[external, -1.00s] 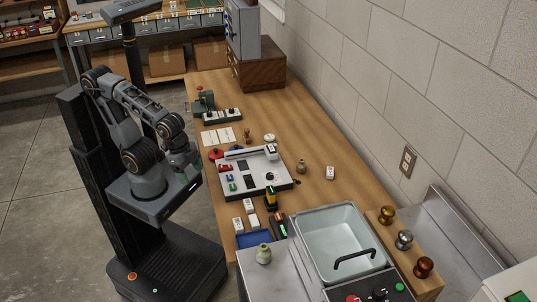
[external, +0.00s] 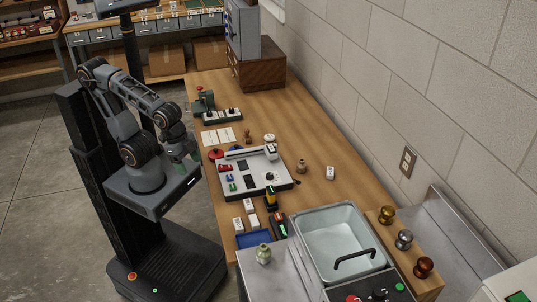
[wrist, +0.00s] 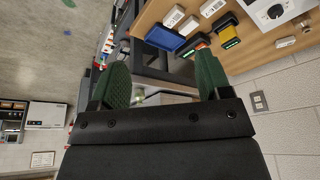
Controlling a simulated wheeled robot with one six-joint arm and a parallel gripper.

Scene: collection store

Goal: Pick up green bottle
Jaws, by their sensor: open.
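The pale green bottle (external: 264,254) stands upright on the metal counter at the near end of the wooden bench, in front of the sink. A small greenish shape between the fingers in the wrist view (wrist: 138,96) may be this bottle, far off and partly hidden. My gripper (wrist: 162,80) is open, with two green-padded fingers spread and nothing held. In the external view my gripper (external: 182,149) is above the bench's left edge, well away from the bottle and farther back.
A blue tray (external: 253,239), small white boxes (external: 238,224) and a dark green-lit device (external: 279,225) are near the bottle. A grey sink basin (external: 327,257) lies to its right. A white equipment panel (external: 225,186) sits on the bench.

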